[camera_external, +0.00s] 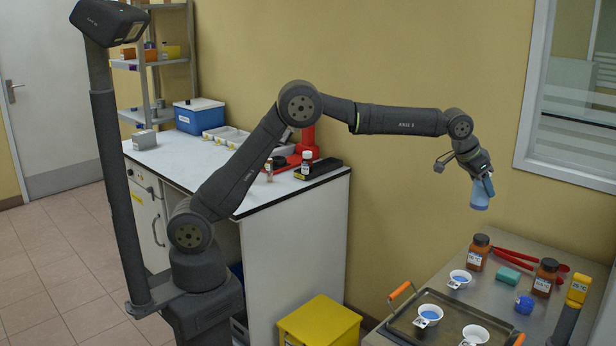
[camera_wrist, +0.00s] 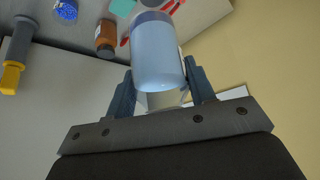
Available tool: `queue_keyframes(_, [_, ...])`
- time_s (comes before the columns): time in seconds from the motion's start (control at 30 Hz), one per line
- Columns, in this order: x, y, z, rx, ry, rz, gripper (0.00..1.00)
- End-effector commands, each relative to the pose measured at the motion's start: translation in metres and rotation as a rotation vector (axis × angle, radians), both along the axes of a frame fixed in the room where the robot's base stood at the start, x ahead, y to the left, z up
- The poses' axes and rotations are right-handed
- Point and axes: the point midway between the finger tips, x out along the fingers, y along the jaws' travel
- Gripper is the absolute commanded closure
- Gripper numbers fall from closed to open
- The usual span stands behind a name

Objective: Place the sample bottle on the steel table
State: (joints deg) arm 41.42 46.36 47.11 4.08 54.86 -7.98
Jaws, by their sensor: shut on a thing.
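The sample bottle (camera_wrist: 157,55) is light blue with a grey band near its far end. My gripper (camera_wrist: 160,92) is shut on it, one finger on each side, in the wrist view. In the external view the blue bottle (camera_external: 481,194) hangs tilted from my gripper (camera_external: 484,178), in the air above the back of the steel table (camera_external: 404,326). It is clear of the table surface. The steel table stands at the lower right.
On the steel table are brown bottles (camera_external: 478,252), a green block (camera_external: 508,275), red tongs (camera_external: 515,256), a blue-beaded jar (camera_external: 524,304), a yellow-topped device (camera_external: 578,289) and a tray (camera_external: 410,307) with white dishes. A white bench (camera_external: 180,160) stands left. A yellow bin (camera_external: 318,325) is on the floor.

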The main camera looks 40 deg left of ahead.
Motion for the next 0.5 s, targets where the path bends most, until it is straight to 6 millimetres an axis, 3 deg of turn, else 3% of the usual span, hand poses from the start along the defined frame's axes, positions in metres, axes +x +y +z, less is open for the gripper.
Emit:
queue_keyframes(0.03, [-0.022,-0.023,0.001,-0.002,-0.001,-0.048,0.78])
queue_keyframes(0.2, [-0.087,-0.081,0.001,-0.005,-0.007,-0.185,0.78])
queue_keyframes(0.5, [-0.160,-0.132,0.001,-0.008,-0.010,-0.327,0.78])
